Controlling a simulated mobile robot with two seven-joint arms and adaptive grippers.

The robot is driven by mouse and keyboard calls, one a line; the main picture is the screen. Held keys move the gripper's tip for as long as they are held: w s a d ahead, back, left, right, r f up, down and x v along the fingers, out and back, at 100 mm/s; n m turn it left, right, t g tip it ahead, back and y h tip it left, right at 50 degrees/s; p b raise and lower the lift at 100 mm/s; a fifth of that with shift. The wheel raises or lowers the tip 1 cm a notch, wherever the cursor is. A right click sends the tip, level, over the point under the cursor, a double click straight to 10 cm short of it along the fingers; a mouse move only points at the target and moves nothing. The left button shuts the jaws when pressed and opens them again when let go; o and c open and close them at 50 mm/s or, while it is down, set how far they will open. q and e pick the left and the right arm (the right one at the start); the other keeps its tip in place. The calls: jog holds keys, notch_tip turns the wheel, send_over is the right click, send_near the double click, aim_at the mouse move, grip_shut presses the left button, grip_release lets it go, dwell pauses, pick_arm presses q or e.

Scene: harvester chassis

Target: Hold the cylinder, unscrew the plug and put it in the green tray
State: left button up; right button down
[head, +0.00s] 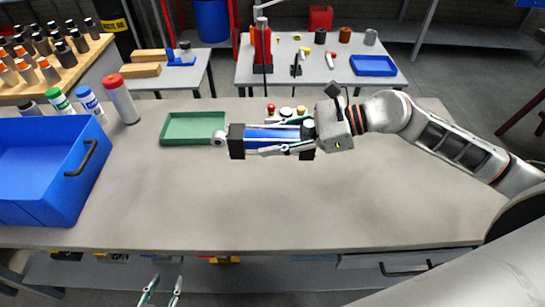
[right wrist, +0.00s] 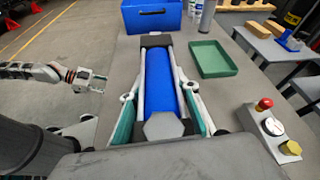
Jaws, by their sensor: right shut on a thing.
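A blue cylinder (head: 272,134) with dark ends lies lengthwise between the fingers of my right gripper (head: 250,140), which is shut on it over the bench. In the right wrist view the cylinder (right wrist: 165,85) runs away from the camera, with a grey hexagonal plug (right wrist: 163,126) at its near end. The green tray (head: 193,128) is just left of and behind the cylinder; it also shows in the right wrist view (right wrist: 212,58) and looks empty. My left gripper (head: 161,290) is open and empty, in front of the bench's front edge and well apart from the cylinder.
A blue bin (head: 50,170) stands at the bench's left end, with several bottles and a red-capped tube (head: 122,99) behind it. A small box with a red button (right wrist: 266,104) sits behind the cylinder. The bench front (head: 250,205) is clear. Other tables stand behind.

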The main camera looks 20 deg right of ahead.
aim_at(272, 132)
notch_tip(272, 132, up, 7)
jog(key=shift+f, duration=0.15)
jog(key=shift+s+d+f+t, duration=0.25)
jog(key=shift+d+f+t, duration=0.05)
jog(key=shift+d+f, duration=0.2)
jog(key=s+d+f+m+t+h, duration=0.1)
jog(key=d+f+m+t, duration=0.1)
jog(key=d+f, duration=0.3)
jog(key=d+m, duration=0.1)
jog(key=d, duration=0.3)
jog(key=shift+s+d+f+t+h, duration=0.25)
jog(key=shift+s+f+t+h, duration=0.05)
jog(key=shift+s, duration=0.1)
jog(key=a+f+n+g+y, duration=0.25)
jog(key=a+n+g, duration=0.6)
jog(key=a, duration=0.95)
jog(key=d+r+m+t+b, duration=0.1)
jog(key=d+r, duration=0.1)
jog(key=r, duration=0.1)
jog(key=w+d+r+m+t+b, duration=0.1)
jog(key=d+r+m+t, duration=0.1)
jog(key=d+r, duration=0.1)
jog(key=w+d+r+m+t+b, duration=0.1)
jog(key=d+r+m+b, duration=0.1)
jog(key=shift+w+d+r+t+h, duration=0.15)
jog(key=shift+w+r+t+h, duration=0.1)
jog(key=shift+r+t, duration=0.15)
notch_tip(272, 132, down, 19)
jog(key=shift+f, duration=0.2)
